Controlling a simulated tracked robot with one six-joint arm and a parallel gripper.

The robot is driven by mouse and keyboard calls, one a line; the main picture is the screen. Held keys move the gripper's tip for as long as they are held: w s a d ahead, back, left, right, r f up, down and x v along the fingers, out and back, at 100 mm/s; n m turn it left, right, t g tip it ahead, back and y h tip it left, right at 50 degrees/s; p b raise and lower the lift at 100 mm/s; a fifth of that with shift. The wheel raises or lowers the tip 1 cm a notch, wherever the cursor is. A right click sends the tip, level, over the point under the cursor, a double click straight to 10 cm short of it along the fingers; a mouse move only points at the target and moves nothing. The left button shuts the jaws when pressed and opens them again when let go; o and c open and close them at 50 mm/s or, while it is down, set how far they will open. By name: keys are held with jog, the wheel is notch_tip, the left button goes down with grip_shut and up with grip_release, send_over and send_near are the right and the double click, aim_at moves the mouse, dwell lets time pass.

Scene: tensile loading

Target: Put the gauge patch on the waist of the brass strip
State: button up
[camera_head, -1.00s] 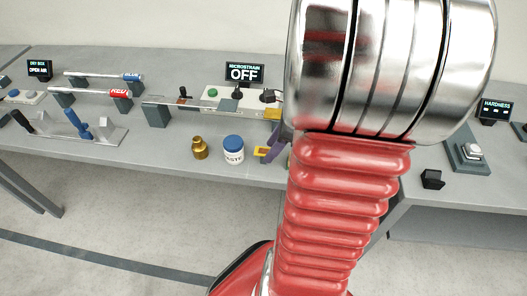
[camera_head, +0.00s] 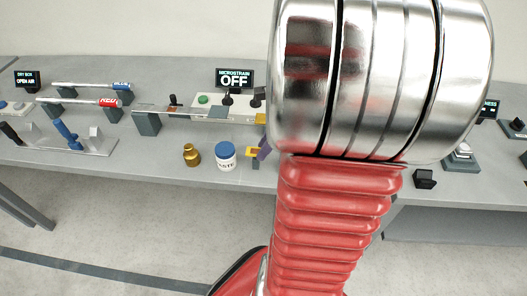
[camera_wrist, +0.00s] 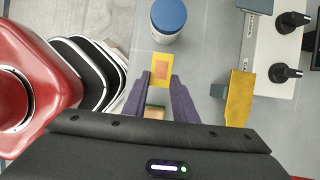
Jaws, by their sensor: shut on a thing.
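The gauge patch (camera_wrist: 162,70) is a small yellow piece with an orange centre, held at the tips of my gripper (camera_wrist: 160,80). My gripper's purple fingers are shut on it. The patch also shows in the head view (camera_head: 253,151), just right of the blue-lidded jar, with one purple finger (camera_head: 265,147) beside it. A brass-coloured strip (camera_wrist: 240,98) lies right of my gripper in the wrist view, apart from the patch. In the head view only a bit of the strip (camera_head: 261,118) shows; my arm hides the rest.
A blue-lidded paste jar (camera_head: 225,157) stands close to the patch, with a brass bottle (camera_head: 191,155) to its left. Behind is a pale box with black knobs (camera_head: 212,107) and a MICROSTRAIN display reading OFF (camera_head: 235,79). A small black block (camera_head: 424,179) sits right of my arm.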

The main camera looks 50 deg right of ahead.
notch_tip(320, 180, up, 8)
dwell(0.4)
jog(key=shift+s, duration=0.1)
dwell(0.6)
